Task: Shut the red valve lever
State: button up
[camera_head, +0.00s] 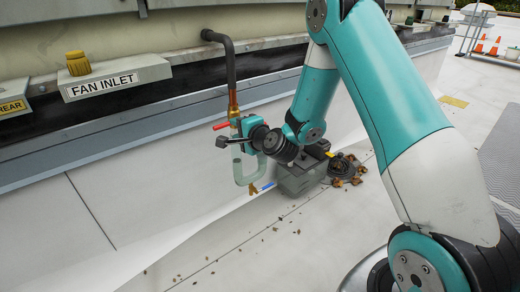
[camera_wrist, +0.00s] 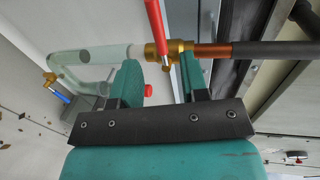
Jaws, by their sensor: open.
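The red valve lever (camera_head: 221,126) sticks out to the left from a brass valve on the vertical copper pipe (camera_head: 233,104). In the wrist view the red lever (camera_wrist: 155,25) lies across the pipe line and meets the brass valve body (camera_wrist: 176,46). My gripper (camera_head: 243,130) is beside the valve in the head view. In the wrist view my gripper (camera_wrist: 160,63) is open, its fingers on either side of the valve area and nothing clearly held. Contact between fingers and valve cannot be told.
A clear curved pipe (camera_head: 241,172) runs below the valve. A grey box (camera_head: 298,180) and a leaf-strewn drain (camera_head: 343,167) are on the roof near it. A blue handle (camera_wrist: 60,95) and a small red knob (camera_wrist: 148,90) show too. The FAN INLET sign (camera_head: 116,76) is left.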

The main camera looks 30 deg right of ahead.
jog(key=b+v, duration=1.1)
jog(key=b, duration=0.1)
jog(key=shift+s+b, duration=0.15)
jog(key=shift+b, duration=0.2)
jog(key=shift+r, duration=0.15)
jog(key=s+a+r+n+g+y+p, duration=0.4)
jog(key=s+a+r+n+g+p, duration=0.5)
jog(key=a+n+p, duration=0.45)
jog(key=s+a+r+n+g+h+p, duration=0.1)
jog(key=s+r+n+g+p, duration=0.2)
jog(key=s+r+n+p, duration=0.4)
jog(key=s+a+r+n+g+h+p, duration=0.1)
jog(key=s+r+n+g+p, duration=0.3)
jog(key=s, duration=0.6)
notch_tip(320, 180, up, 35)
jog(key=p, duration=3.5)
jog(key=shift+w+r+m+p, duration=0.2)
jog(key=shift+r+m+p, duration=0.05)
jog(key=shift+m+p, duration=0.2)
